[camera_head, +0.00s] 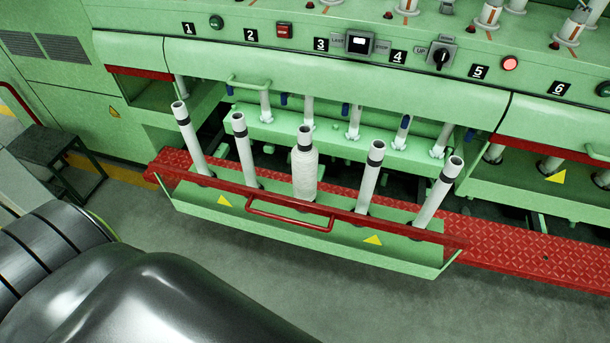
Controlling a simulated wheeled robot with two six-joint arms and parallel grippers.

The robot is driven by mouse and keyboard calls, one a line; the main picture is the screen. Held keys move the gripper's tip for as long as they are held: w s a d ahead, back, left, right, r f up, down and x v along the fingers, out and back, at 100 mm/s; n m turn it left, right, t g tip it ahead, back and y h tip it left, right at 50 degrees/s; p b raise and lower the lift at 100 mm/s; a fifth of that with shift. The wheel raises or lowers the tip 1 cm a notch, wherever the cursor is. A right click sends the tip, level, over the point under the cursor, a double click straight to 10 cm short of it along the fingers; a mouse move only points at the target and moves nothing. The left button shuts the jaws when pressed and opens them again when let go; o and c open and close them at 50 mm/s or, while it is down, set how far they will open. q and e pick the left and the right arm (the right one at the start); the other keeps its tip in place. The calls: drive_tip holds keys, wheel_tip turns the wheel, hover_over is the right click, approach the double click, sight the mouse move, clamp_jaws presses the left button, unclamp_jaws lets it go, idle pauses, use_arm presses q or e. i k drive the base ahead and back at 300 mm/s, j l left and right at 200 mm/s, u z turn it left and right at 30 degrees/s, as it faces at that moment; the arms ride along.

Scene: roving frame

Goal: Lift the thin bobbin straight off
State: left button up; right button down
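Several white bobbins with dark bands near their tops stand in a row in the open green tray. From left to right are a bare tube (192,145), a second (245,157), a middle bobbin (305,172), a fourth (368,187) and a fifth (432,203). The middle one is wider over its body and looks wound with white material; the other four look slim and bare. All seem seated at their bases. Neither of my grippers is in view.
The tray (300,236) has a green front, a red rim and a red handle (290,221). The green machine with numbered positions stands behind. A red tread plate (545,262) runs to the right. A dark step stool (48,148) stands at left.

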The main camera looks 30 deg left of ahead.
sight(304, 155)
drive_tip(key=i+l+u, duration=0.2)
drive_tip(key=l, duration=0.15)
drive_tip(key=i+l+u, duration=0.2)
drive_tip(key=l, duration=0.2)
drive_tip(key=l+u, duration=0.2)
drive_tip(key=l, duration=0.2)
drive_tip(key=l+u, duration=0.2)
drive_tip(key=l, duration=0.2)
drive_tip(key=i, duration=0.05)
